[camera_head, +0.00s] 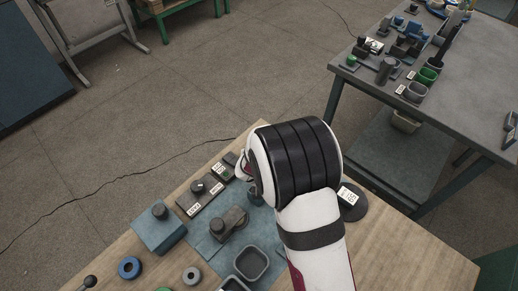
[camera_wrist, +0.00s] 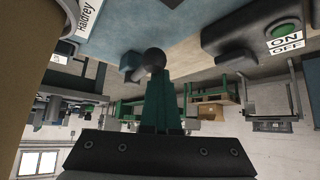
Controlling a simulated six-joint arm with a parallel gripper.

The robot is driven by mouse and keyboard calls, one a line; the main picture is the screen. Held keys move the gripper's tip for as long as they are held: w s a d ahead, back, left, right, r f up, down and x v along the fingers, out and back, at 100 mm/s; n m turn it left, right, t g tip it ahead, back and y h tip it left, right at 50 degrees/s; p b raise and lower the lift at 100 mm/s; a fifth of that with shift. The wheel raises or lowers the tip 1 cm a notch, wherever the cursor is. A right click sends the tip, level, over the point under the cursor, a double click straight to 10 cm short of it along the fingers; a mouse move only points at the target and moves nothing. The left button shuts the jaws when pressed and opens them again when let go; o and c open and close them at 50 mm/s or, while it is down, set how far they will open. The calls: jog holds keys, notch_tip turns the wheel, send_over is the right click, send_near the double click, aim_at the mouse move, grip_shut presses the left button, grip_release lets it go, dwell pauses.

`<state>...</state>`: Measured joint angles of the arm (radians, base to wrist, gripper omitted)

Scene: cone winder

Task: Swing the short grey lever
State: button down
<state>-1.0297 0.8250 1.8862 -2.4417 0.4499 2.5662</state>
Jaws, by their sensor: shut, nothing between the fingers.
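In the wrist view my gripper (camera_wrist: 157,78) points at a small dark grey ball knob (camera_wrist: 153,58), with its dark green fingers together. The fingertips overlap the knob's lower edge in the picture; I cannot tell whether they touch it. A small blue-grey block (camera_wrist: 132,62) sits beside the knob. I cannot tell whether this knob belongs to the short grey lever. In the head view my arm hides the gripper. A dark grey lever-like part (camera_head: 230,222) lies on a blue-grey plate, apart from my arm.
A dark ON/OFF unit (camera_wrist: 240,35) is close by in the wrist view. Bare wood lies at right (camera_head: 405,255).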

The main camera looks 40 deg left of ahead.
jog(key=shift+d+f, duration=0.1)
jog(key=shift+d, duration=0.15)
dwell(0.3)
jog(key=shift+a, duration=0.1)
